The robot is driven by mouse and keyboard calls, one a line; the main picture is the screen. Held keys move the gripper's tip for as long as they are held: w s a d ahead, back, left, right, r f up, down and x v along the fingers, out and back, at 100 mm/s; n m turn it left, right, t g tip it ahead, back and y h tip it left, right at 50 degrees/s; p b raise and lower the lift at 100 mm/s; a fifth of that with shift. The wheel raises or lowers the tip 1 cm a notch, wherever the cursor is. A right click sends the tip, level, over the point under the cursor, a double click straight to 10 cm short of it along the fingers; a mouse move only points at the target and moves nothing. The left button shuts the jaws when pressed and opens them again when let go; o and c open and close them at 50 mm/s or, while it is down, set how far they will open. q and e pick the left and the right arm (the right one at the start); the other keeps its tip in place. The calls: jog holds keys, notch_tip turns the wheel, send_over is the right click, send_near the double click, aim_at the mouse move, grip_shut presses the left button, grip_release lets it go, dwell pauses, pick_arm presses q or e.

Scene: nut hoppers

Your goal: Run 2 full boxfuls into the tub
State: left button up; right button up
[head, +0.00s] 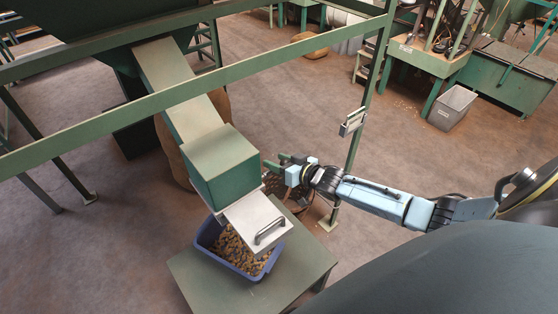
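A green metal box (222,168) sits at the lower end of a sloping chute (178,88). A pale metal slide plate (252,212) with a bar handle (270,231) sticks out from below the box toward the front. A blue-purple tub (209,236) stands under it on a low green table (300,262). Brown nuts (236,252) lie in the tub; the plate hides part of them. My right gripper (277,162) is just right of the box, its fingers apart and empty, pointing left. My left gripper is out of view. The box's inside is hidden.
A green rail (150,105) crosses above the chute and joins an upright post (368,95) right of my gripper. A small panel (352,121) hangs on the post. A grey bin (452,107) and green machines stand at the back right. The middle floor is clear.

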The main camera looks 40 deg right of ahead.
jog(key=shift+s+r, duration=0.1)
jog(key=shift+r, duration=0.05)
jog(key=p+v, duration=0.1)
jog(key=v, duration=1.2)
jog(key=shift+s+d, duration=0.1)
jog(key=shift+c, duration=0.2)
